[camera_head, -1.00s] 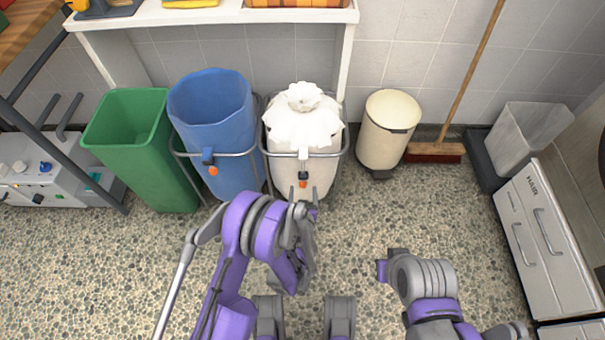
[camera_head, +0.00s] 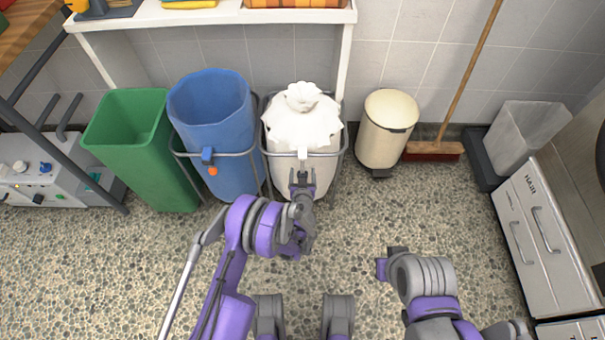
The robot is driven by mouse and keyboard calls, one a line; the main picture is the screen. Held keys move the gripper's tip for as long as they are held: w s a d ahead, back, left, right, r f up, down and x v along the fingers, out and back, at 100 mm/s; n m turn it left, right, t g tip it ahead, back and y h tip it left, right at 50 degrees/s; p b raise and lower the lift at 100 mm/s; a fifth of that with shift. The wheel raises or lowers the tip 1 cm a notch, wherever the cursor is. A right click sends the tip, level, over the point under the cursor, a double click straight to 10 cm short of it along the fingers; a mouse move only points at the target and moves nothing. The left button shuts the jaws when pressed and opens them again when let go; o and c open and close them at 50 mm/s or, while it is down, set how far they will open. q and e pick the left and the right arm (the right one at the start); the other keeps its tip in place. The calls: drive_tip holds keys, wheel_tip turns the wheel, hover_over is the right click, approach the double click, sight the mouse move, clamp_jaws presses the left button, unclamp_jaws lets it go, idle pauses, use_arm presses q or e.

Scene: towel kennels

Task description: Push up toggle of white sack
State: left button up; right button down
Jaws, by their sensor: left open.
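The white sack (camera_head: 305,130) hangs in a grey metal hoop frame, its top gathered into a bunched knot. A pale strap (camera_head: 302,154) runs down its front. My left gripper (camera_head: 302,177) is open in front of the sack, with its fingers at the lower end of this strap. The fingers cover the spot where the toggle with its orange part hung, so the toggle is hidden. I cannot tell whether the fingers touch it. My right arm (camera_head: 425,280) is at the lower right, and its gripper cannot be made out.
A blue sack (camera_head: 212,110) with a blue toggle (camera_head: 208,154) hangs just left of the white one. A green bin (camera_head: 135,140) stands further left. A cream bin (camera_head: 386,130) and a broom (camera_head: 434,151) are to the right. The speckled floor in front is clear.

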use_arm(q)
clamp_jaws()
idle(0.5)
idle(1.0)
